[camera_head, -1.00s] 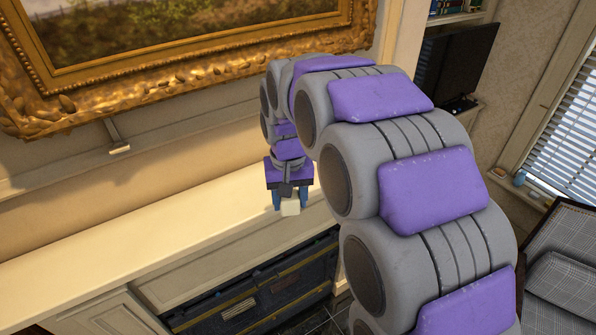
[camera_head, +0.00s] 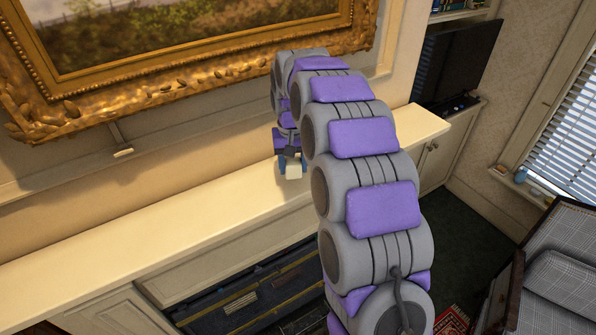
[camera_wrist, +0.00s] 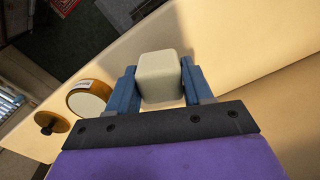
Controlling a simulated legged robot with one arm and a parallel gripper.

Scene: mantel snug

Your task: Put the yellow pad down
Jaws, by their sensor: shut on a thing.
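The thing in my gripper is a small rounded block, pale cream rather than clearly yellow, taken here as the yellow pad (camera_head: 294,173). In the wrist view the pad (camera_wrist: 160,78) sits between the two blue fingers of my gripper (camera_wrist: 159,68), which touch its sides. In the head view my gripper (camera_head: 292,166) points down over the pale mantel shelf (camera_head: 190,232), right of the picture's middle line of the shelf. Whether the pad touches the shelf cannot be told.
In the wrist view a round wooden thing with a white face (camera_wrist: 88,103) and a wooden disc with a black knob (camera_wrist: 48,123) are left of my gripper. A gold-framed painting (camera_head: 200,85) hangs behind. The shelf's left stretch is bare. A plaid chair (camera_head: 560,262) stands right.

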